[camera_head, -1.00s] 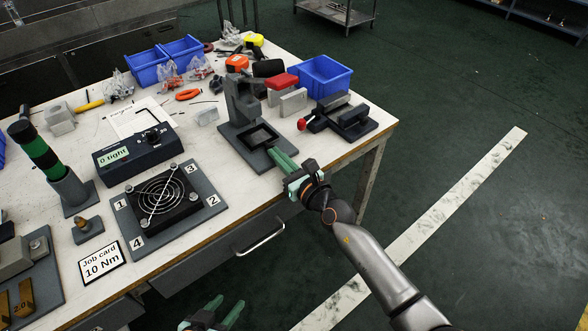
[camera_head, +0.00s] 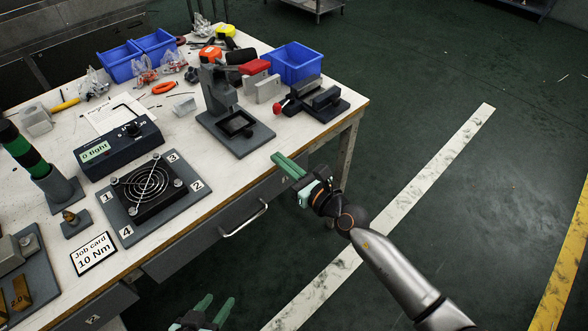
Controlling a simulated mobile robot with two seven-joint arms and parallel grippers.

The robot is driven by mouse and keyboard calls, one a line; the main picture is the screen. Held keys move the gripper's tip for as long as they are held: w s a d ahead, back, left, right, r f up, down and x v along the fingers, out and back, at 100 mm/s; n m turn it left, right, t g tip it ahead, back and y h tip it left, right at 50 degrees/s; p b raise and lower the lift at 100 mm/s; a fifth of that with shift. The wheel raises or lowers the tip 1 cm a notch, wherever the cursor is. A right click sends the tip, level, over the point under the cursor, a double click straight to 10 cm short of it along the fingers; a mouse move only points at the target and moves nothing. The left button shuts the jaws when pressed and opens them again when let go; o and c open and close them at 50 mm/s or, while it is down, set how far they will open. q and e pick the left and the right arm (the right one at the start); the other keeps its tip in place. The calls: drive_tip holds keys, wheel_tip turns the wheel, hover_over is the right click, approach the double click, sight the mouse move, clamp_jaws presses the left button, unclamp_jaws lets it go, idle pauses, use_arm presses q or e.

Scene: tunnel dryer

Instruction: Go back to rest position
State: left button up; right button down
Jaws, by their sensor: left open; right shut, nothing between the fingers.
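My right gripper (camera_head: 289,167) comes in from the lower right, with its green fingers together and nothing between them. It is in front of the table edge, apart from the grey press stand (camera_head: 238,125). My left gripper (camera_head: 212,308) shows at the bottom of the view, low in front of the table. Its two green fingers are apart and empty. The rest of the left arm is out of view.
The white worktable (camera_head: 190,211) holds a fan on a numbered plate (camera_head: 127,228), a torque tester (camera_head: 97,152), a job card (camera_head: 80,258), a black vise (camera_head: 335,109) and blue bins (camera_head: 297,52). A drawer handle (camera_head: 243,220) juts from the front. Floor to the right is clear.

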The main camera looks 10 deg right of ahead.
drive_tip(key=s+d+f+m+t+h, duration=0.1)
drive_tip(key=s+d+f+m+h, duration=0.3)
drive_tip(key=m, duration=0.7)
drive_tip(key=s+d+f+m+h, duration=0.15)
drive_tip(key=s+d+m, duration=0.4)
drive_tip(key=m, duration=0.65)
drive_tip(key=s+f+m+g, duration=0.6)
drive_tip(key=s+f+m, duration=0.4)
drive_tip(key=s+m, duration=0.5)
use_arm(q)
drive_tip(key=s+a+r+p, duration=0.1)
drive_tip(key=a+r+p, duration=0.2)
drive_tip(key=r+p, duration=0.7)
drive_tip(key=shift+s+a+n+y+p, duration=0.3)
drive_tip(key=shift+s+y+p, duration=0.1)
drive_tip(key=shift+p, duration=1.3)
use_arm(e)
drive_tip(key=s+d+r+m+h, duration=0.1)
drive_tip(key=s+d+r+m, duration=0.1)
drive_tip(key=r, duration=0.7)
drive_tip(key=shift+d+r+m, duration=0.25)
drive_tip(key=shift+d+m, duration=0.05)
drive_tip(key=shift+d, duration=0.45)
drive_tip(key=shift+h, duration=0.25)
